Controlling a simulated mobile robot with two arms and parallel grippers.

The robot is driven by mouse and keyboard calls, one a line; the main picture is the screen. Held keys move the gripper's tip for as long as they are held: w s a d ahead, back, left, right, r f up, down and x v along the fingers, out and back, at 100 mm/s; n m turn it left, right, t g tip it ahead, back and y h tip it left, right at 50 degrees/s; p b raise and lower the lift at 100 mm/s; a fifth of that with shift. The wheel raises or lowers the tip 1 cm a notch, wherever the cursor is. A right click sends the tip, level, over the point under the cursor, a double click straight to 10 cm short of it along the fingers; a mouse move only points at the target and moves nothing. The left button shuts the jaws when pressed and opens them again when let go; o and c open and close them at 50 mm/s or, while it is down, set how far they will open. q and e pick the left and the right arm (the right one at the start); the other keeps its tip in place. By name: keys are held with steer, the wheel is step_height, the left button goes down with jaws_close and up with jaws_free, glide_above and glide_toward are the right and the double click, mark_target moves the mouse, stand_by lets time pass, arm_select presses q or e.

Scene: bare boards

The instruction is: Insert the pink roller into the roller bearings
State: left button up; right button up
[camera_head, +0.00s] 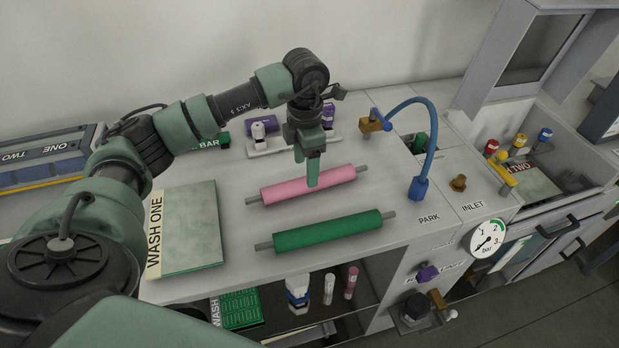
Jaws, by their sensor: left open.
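The pink roller (275,191) lies on the white worktop, with a thin grey shaft end showing at each side. My left gripper (312,175) points down over the right-of-middle part of the roller. It is open; one green finger shows in front of the pink surface, and the other cannot be made out clearly. Whether the finger touches the roller cannot be told. Behind it, a white base with purple blocks (260,126) appears to be the roller bearings; my left arm and gripper hide its middle. My right gripper is not in view.
A green roller (325,231) lies in front of the pink one. A WASH ONE book or panel (188,228) lies left. A blue hose (434,130) arches at the right, near a brass tap (371,124) and a gauge (488,239). A shelf below holds bottles.

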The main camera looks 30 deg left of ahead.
mark_target(305, 179)
arm_select(q)
steer(key=shift+s+f, duration=0.1)
steer(key=shift+f, duration=0.35)
steer(key=f, duration=0.1)
steer(key=f+p, duration=0.2)
steer(key=shift+w+a, duration=0.25)
steer(key=shift+w, duration=0.1)
steer(key=shift+f, duration=0.95)
steer(key=shift+w, duration=0.1)
jaws_close()
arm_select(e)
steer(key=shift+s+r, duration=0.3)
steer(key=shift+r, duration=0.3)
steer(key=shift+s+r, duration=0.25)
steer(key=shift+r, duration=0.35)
